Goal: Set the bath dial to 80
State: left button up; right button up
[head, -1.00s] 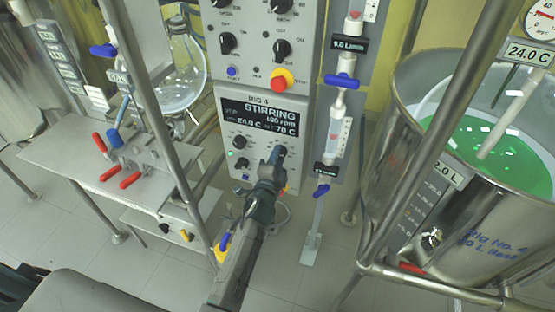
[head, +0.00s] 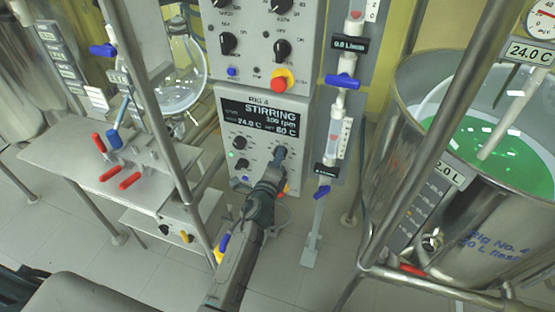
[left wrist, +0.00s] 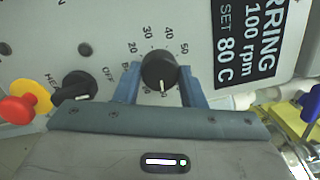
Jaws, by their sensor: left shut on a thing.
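The bath dial (left wrist: 158,68) is a round black knob with a white pointer line, which points down in the left wrist view, away from the visible 20 to 50 marks. My left gripper (left wrist: 158,88) is shut on it, one blue-grey finger on each side. In the head view the left gripper (head: 279,158) reaches the lower right of the grey control panel and largely hides the dial. The panel display (left wrist: 245,45) reads SET 80 C in the left wrist view. In the head view the display (head: 262,117) shows STIRRING, 100 rpm and 24.0 C. My right gripper is not in view.
A black HEAT switch (left wrist: 75,85) and a red button on yellow (left wrist: 18,108) sit close beside the gripper. A steel vessel of green liquid (head: 500,165) stands right. A bench with red-handled valves (head: 110,173) stands left. A metal post (head: 165,130) rises left of my arm.

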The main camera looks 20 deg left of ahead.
pick_arm(q)
jog(key=shift+f, duration=0.1)
jog(key=o, duration=1)
jog(key=s, duration=1.1)
jog(key=shift+d+f, duration=0.15)
jog(key=shift+f, duration=0.15)
jog(key=shift+w, duration=0.1)
